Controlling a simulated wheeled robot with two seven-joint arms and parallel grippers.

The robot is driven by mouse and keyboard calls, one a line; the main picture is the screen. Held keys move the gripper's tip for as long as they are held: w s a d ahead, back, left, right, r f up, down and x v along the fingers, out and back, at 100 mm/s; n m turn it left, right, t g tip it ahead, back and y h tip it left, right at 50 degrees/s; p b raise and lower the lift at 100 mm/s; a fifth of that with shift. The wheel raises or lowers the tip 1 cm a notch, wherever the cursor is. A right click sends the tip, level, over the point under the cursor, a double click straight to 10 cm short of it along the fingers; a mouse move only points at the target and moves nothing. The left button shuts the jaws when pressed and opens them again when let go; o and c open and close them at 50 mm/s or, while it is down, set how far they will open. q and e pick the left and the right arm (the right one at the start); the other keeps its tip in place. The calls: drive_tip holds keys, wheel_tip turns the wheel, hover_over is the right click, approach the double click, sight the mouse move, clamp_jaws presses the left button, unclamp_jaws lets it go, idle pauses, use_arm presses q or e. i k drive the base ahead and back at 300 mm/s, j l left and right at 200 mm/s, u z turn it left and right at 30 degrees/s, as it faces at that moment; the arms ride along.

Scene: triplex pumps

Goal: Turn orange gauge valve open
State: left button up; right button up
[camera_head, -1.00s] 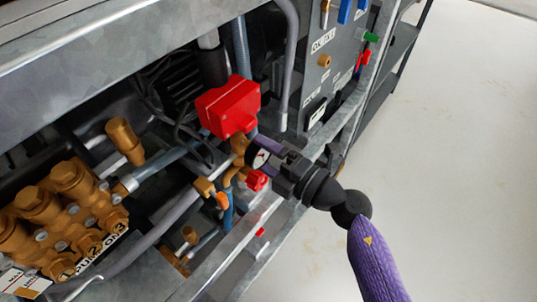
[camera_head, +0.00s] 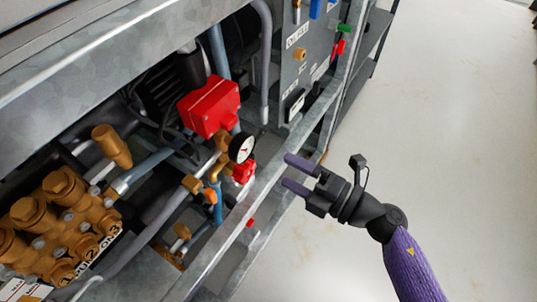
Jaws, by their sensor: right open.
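The orange gauge valve (camera_head: 210,196) is a small orange knob on the brass pipework, below the pressure gauge. A red knob (camera_head: 243,172) sits just below the gauge. My right gripper (camera_head: 287,172) is open and empty, with two purple fingers pointing left toward the gauge. It is apart from the gauge and the valve, to their right, by the frame rail. My left gripper is not in view.
A red box (camera_head: 209,106) stands above the gauge. A galvanized frame rail (camera_head: 270,179) runs diagonally between the valve and my right arm. The brass pump (camera_head: 62,215) is at lower left. A grey control panel (camera_head: 309,62) is at the top. Open floor lies to the right.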

sight(210, 195)
drive_tip(key=k+l, duration=0.2)
drive_tip(key=l, duration=0.2)
drive_tip(key=k+l, duration=0.2)
drive_tip(key=l, duration=0.2)
drive_tip(key=k+l, duration=0.2)
drive_tip(key=l, duration=0.2)
